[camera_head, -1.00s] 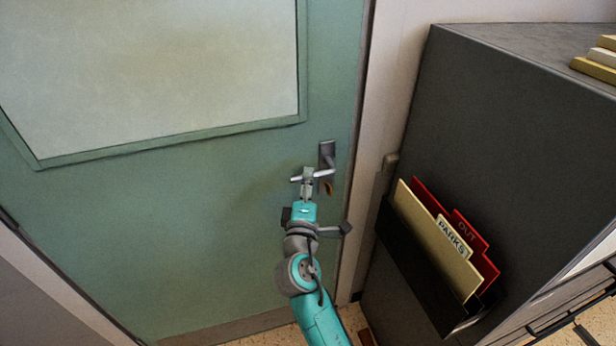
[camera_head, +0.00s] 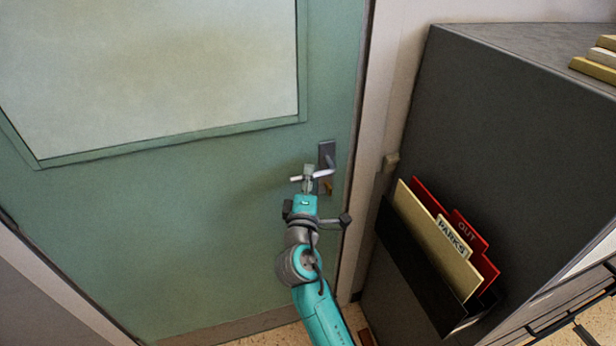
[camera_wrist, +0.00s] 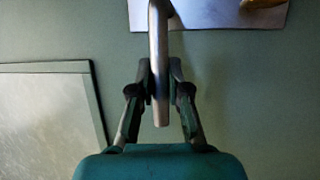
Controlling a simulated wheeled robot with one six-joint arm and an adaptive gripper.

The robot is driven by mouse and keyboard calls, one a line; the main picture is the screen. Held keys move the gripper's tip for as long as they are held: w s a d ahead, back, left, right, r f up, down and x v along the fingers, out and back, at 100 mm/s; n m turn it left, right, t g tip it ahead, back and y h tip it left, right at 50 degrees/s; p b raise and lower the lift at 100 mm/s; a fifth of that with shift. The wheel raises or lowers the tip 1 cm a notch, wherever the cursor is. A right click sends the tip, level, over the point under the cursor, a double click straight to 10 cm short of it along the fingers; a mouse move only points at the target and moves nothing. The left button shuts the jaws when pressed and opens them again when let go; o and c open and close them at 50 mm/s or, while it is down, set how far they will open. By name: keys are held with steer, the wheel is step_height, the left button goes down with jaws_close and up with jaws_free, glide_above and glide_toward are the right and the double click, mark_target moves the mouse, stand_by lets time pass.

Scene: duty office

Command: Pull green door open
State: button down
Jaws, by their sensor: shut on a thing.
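The green door (camera_head: 220,220) fills the left and middle of the head view, with a large pale panel (camera_head: 150,75) in its upper part. It looks shut in its frame. A metal lever handle (camera_head: 324,173) sticks out from a grey plate (camera_head: 326,152) near the door's right edge. My gripper (camera_head: 308,178) is at the handle and shut on its lever. In the wrist view, the two fingers (camera_wrist: 160,85) sit on either side of the lever (camera_wrist: 158,50), whose free end shows between them. A brass-coloured part (camera_wrist: 262,3) shows on the plate.
A dark grey cabinet (camera_head: 500,130) stands close to the right of the door frame. A black wall pocket (camera_head: 415,265) on its side holds cream and red folders (camera_head: 435,230). Speckled floor (camera_head: 270,338) shows at the bottom.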

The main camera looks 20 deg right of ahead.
steer(key=shift+f, duration=0.2)
steer(key=shift+d+f+n+t+y, duration=0.25)
steer(key=shift+f+n+t+y, duration=0.35)
steer(key=shift+n, duration=0.95)
steer(key=shift+d+f+n+t+y, duration=0.2)
steer(key=shift+f+n+t+y, duration=0.4)
steer(key=shift+n, duration=0.9)
steer(key=shift+d+f+n+t+y, duration=0.35)
steer(key=shift+f+n+t, duration=0.35)
steer(key=shift+n, duration=0.85)
steer(key=shift+f+n, duration=0.2)
steer(key=shift+n, duration=0.1)
